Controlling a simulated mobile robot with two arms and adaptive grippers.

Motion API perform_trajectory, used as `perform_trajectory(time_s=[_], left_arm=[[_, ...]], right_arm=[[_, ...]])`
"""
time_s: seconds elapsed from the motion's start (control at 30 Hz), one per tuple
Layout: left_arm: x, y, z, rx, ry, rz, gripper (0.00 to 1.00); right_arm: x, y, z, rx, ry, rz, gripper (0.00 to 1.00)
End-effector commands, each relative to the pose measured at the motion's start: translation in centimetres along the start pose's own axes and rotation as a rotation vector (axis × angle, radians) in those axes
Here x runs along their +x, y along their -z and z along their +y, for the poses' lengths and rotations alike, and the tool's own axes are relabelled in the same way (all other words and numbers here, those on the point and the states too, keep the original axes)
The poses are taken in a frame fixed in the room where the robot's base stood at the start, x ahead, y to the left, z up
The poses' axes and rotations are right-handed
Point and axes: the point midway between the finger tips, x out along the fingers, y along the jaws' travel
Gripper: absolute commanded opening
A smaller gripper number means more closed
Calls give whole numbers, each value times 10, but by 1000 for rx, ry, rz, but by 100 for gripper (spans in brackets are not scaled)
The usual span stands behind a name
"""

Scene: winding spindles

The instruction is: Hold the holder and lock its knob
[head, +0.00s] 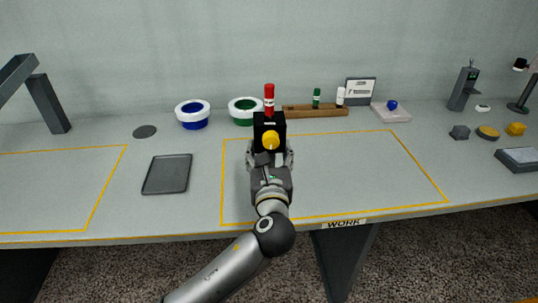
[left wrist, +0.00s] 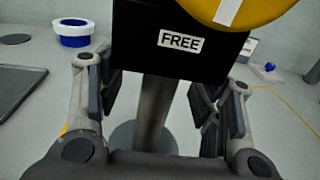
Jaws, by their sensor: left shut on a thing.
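The holder is a black box (head: 259,128) on a grey post (left wrist: 155,112) with a round base. A yellow knob (head: 270,140) sits on its front. In the left wrist view the knob (left wrist: 245,8) carries a white stripe, tilted slightly from vertical, and is cut off by the top edge. A label reading FREE (left wrist: 181,41) is below and left of the knob. A red spool (head: 269,98) stands upright on the holder. My left gripper (head: 270,162) is shut on the holder, its fingers (left wrist: 158,105) either side of the post below the box. My right gripper is out of view.
Behind are a blue-and-white ring (head: 193,122), a green-and-white ring (head: 240,121) and a wooden rack (head: 315,111) with a green and a white spool. A dark tray (head: 167,188) lies left. The yellow-outlined area right of the holder is clear.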

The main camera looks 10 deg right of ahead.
Motion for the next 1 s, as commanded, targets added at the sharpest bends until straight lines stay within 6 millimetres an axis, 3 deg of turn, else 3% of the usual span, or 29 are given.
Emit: perform_trajectory(time_s=[0.7,1.0], left_arm=[[41,34,-1,-2,0,-5,14],[45,36,-2,-2,1,-5,14]], right_arm=[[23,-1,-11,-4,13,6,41],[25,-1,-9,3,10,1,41]])
